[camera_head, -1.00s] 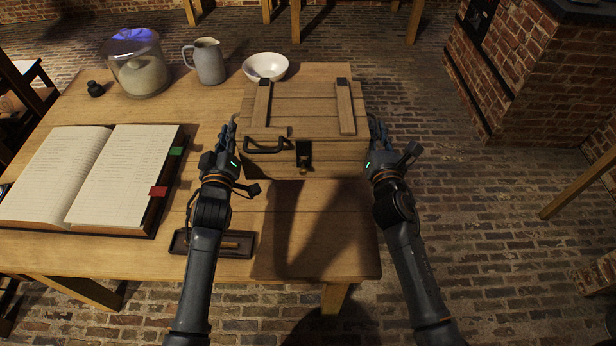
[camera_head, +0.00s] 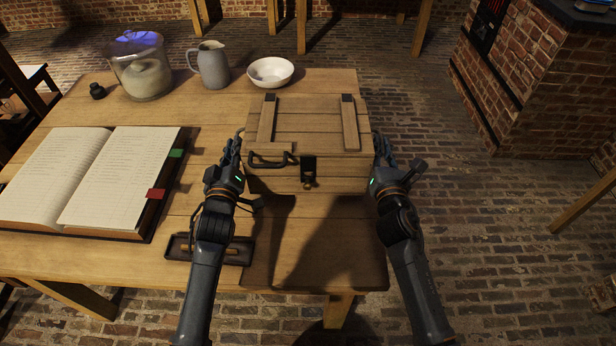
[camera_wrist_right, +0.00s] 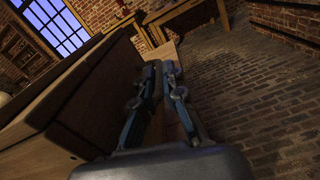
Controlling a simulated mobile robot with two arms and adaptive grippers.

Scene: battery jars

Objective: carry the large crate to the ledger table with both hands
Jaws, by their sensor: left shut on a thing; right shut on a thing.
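The large crate (camera_head: 308,128) is a wooden box with a closed slatted lid, two battens, a dark handle and a front latch. It is level over the right part of the ledger table (camera_head: 215,290). My left gripper (camera_head: 236,146) is shut on the crate's left side. My right gripper (camera_head: 381,145) is shut on its right side. In the right wrist view, the crate's side (camera_wrist_right: 95,95) fills the left, beside my right gripper's fingers (camera_wrist_right: 161,68). A shadow falls on the tabletop before the crate; its underside is hidden, so I cannot tell whether it touches the table.
An open ledger (camera_head: 88,180) lies at the left, with a dark pen tray (camera_head: 180,248) near my left forearm. A white bowl (camera_head: 270,72), grey jug (camera_head: 211,66), glass jar (camera_head: 140,70) and small inkwell (camera_head: 97,91) stand behind. Brick floor lies right.

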